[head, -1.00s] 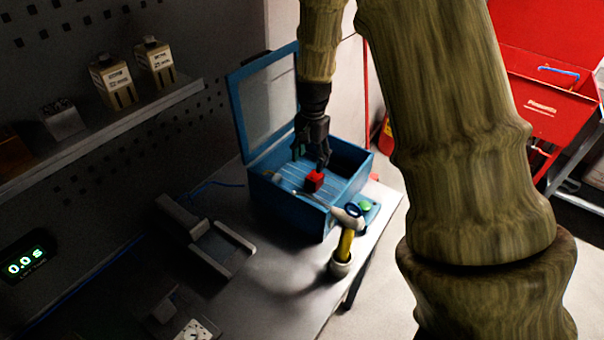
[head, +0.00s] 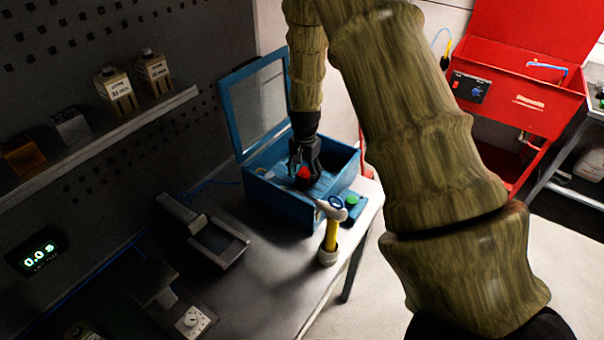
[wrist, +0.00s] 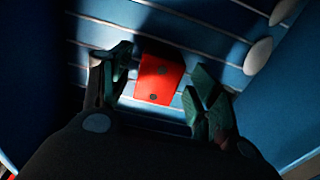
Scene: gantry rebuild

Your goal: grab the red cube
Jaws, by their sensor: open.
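The red cube (head: 304,173) lies inside the open blue box (head: 284,204) on the workbench. In the wrist view the red cube (wrist: 159,80) shows dark dots and sits on the slatted blue floor, between the fingertips. My gripper (head: 304,168) reaches down into the box from above, with its fingers around the cube in the head view. In the wrist view my gripper (wrist: 158,88) is open, one finger on each side of the cube, with a gap on both sides. My fingers partly hide the cube in the head view.
The box's glazed lid (head: 258,105) stands open behind my gripper. A hammer (head: 331,225) with a yellow handle stands upright in a holder at the box's front. Pale round objects (wrist: 257,56) lie in the box, right of the cube. A grey vise-like fixture (head: 215,240) is on the bench to the left.

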